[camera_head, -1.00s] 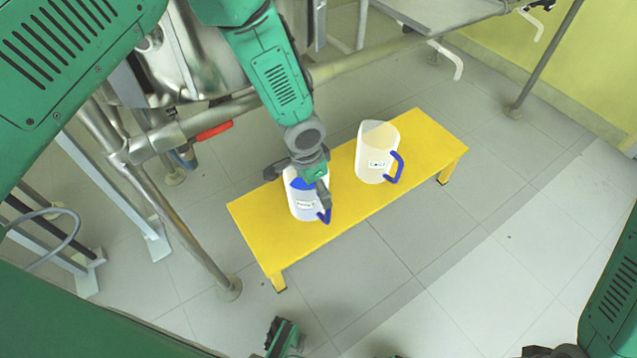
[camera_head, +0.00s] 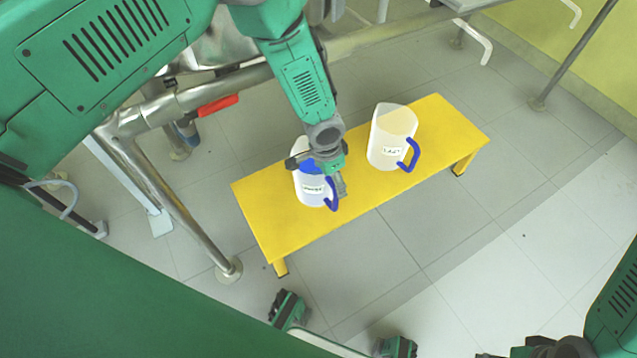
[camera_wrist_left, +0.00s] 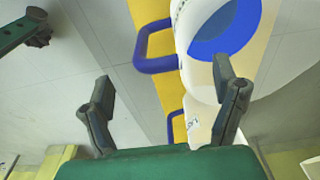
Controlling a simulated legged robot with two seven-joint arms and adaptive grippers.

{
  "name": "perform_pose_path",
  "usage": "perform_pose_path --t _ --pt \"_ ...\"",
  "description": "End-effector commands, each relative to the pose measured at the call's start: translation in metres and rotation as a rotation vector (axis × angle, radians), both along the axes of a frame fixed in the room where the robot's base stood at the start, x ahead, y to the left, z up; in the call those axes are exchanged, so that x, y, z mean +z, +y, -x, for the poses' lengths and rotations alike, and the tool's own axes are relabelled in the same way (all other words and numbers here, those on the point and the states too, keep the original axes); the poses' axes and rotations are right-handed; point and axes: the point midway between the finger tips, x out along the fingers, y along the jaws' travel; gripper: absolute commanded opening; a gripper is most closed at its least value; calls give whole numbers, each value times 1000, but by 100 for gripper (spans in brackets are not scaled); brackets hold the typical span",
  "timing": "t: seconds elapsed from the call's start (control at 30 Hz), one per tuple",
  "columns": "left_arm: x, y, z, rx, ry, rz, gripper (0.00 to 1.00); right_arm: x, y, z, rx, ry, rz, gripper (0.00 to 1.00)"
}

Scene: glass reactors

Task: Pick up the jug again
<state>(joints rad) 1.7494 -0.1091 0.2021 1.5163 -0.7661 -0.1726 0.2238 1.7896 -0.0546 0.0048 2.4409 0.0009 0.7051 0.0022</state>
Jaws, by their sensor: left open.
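A white translucent jug with blue content (camera_head: 309,190) and a blue handle (camera_head: 332,194) stands upright on a yellow bench (camera_head: 262,215). My left gripper (camera_head: 318,174) is over the jug, its fingers spread and empty, partly hiding the jug's top. In the left wrist view the open fingers (camera_wrist_left: 163,74) have the jug's handle (camera_wrist_left: 155,52) ahead, between their directions. The jug body (camera_wrist_left: 190,45) is at upper right, partly behind the right finger. I cannot tell if a finger touches it.
A second whitish jug (camera_head: 392,133) with a label and blue handle stands farther right on the bench. A metal frame (camera_head: 180,205) with a red-handled valve (camera_head: 217,105) stands at left.

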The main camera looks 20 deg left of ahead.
Motion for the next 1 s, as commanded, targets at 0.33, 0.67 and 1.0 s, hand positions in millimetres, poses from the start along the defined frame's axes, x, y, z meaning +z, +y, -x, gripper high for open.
perform_pose_path --t 0.33,0.67,1.0 --pt "-48 -1 -3 1 1 0 81 -28 0 0 0 1 0 63" --pt "-46 -1 -3 0 1 0 39 -26 0 0 0 0 0 63" --pt "-45 -1 -5 -1 -3 0 4 -25 0 0 0 0 0 63"
